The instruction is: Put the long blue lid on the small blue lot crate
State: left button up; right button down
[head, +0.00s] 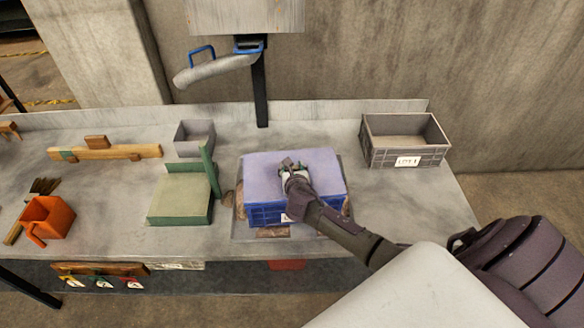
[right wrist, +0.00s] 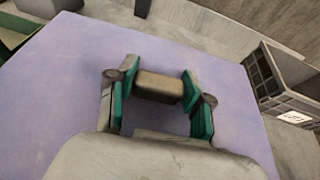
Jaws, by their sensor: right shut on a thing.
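The long blue lid (head: 262,168) is a pale blue-violet slab lying over the top of the small blue lot crate (head: 263,216). It looks about level, and I cannot tell whether it is fully seated. The crate's front wall with a white label shows below it. My right gripper (head: 290,168) is above the lid's middle. In the right wrist view my right gripper (right wrist: 158,98) has its green-padded fingers shut on the brown block handle (right wrist: 158,86) of the lid (right wrist: 60,85). My left gripper is not in view.
A grey crate labelled LOT 1 (head: 372,147) stands at the right on the table. A green scale-like stand (head: 180,200) is close left of the blue crate. A grey bin (head: 195,140), a wooden bar (head: 105,152) and an orange scoop (head: 48,217) are farther left. A grey pipe-like arm hangs behind.

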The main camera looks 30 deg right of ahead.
jog(key=shift+f+b, duration=0.3)
jog(key=shift+f, duration=0.3)
dwell(0.5)
jog(key=shift+c, duration=1.9)
grip_release()
jog(key=shift+f, duration=0.1)
jog(key=shift+s+a, duration=0.1)
jog(key=shift+s, duration=0.05)
jog(key=v, duration=1.1)
jog(key=shift+s+a+r, duration=0.2)
jog(key=shift+s, duration=0.1)
